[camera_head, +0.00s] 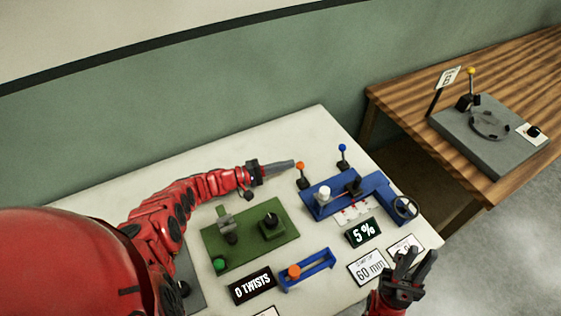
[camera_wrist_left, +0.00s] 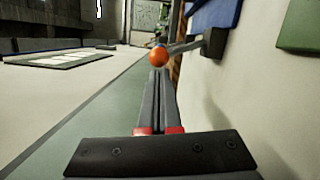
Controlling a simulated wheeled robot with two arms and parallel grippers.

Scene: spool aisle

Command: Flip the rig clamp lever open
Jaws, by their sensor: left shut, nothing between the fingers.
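On the white table, a lever with an orange ball knob (camera_head: 300,166) on a dark stalk stands at the left end of the blue rig (camera_head: 318,207). Another lever with a blue ball knob (camera_head: 342,148) stands behind it. I cannot tell which is the clamp lever. My left gripper (camera_head: 292,164) is shut and empty, its tips close beside the orange knob. In the left wrist view the orange knob (camera_wrist_left: 158,57) sits just beyond the shut fingers (camera_wrist_left: 158,85); contact cannot be told. My right gripper (camera_head: 412,262) is open and empty at the front right.
A green fixture (camera_head: 285,236) lies left of the rig. A blue frame with an orange knob (camera_head: 318,270), a "0 TWISTS" display (camera_head: 251,285), a "5 %" display (camera_head: 363,232) and a "60 mm" card (camera_head: 371,268) lie in front. A wooden table (camera_head: 400,100) with a grey device stands right.

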